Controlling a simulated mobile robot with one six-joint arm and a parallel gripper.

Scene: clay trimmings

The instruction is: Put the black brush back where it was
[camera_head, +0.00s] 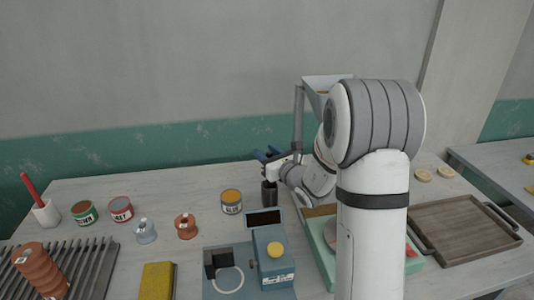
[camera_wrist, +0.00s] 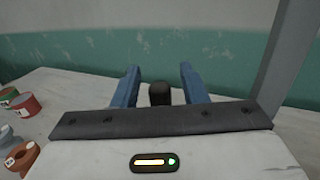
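My gripper (camera_head: 268,155) is at the back middle of the bench, with its two blue fingers apart. In the wrist view my gripper (camera_wrist: 158,72) has a dark, round-topped thing (camera_wrist: 159,94), probably the end of the black brush, between the fingers, with a gap on each side. In the head view a dark upright cylinder (camera_head: 270,194) stands just below the fingers. I cannot tell how much of it is brush and how much is a holder. My wrist and arm hide part of this spot.
A white cup (camera_head: 46,214) with a red-handled tool (camera_head: 31,188) stands at the far left. A yellow-topped can (camera_head: 231,203) and a blue device (camera_head: 272,250) are near my gripper. A grey post (camera_head: 298,120) rises close behind. A wooden tray (camera_head: 465,232) lies right.

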